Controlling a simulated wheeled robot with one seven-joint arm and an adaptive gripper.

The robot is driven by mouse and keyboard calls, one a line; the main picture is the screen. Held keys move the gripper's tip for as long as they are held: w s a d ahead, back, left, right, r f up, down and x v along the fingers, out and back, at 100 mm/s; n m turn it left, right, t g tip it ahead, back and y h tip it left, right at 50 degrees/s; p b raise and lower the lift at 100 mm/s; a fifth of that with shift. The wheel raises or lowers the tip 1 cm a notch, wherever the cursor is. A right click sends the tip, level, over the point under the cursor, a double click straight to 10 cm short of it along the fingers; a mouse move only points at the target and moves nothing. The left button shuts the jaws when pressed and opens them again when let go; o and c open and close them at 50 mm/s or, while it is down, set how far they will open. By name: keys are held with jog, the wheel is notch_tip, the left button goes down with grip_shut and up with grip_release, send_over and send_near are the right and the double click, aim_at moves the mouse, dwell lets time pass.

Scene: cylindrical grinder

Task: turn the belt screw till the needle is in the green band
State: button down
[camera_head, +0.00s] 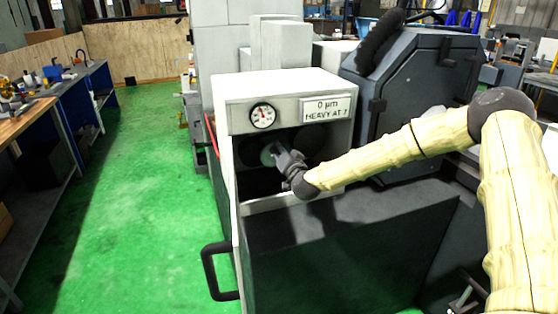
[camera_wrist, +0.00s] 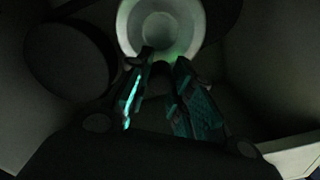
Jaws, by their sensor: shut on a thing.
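The gauge (camera_head: 262,115) is a round white dial with a dark rim on the front of the pale machine housing. Its needle and green band are too small to read surely. Below it, my gripper (camera_head: 276,153) reaches into the dark open bay. In the wrist view, its two fingers (camera_wrist: 162,66) point at a pale round wheel (camera_wrist: 131,32) and are shut on a small dark part, which I take for the belt screw (camera_wrist: 160,69). The screw is mostly hidden by the fingers and shadow. The wheel also shows in the head view (camera_head: 267,156).
Dark round discs (camera_wrist: 68,66) flank the pale wheel inside the bay. The bay walls stand close around my gripper. The green floor (camera_head: 140,190) at left is clear.

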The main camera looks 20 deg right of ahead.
jog(key=shift+d+f+m+b, duration=0.3)
jog(key=shift+d+m+b, duration=0.1)
jog(key=shift+m+b, duration=0.8)
jog(key=c, duration=1.3)
grip_release()
jog(key=shift+d+r, duration=0.1)
jog(key=s, duration=1.2)
jog(key=shift+d, duration=0.15)
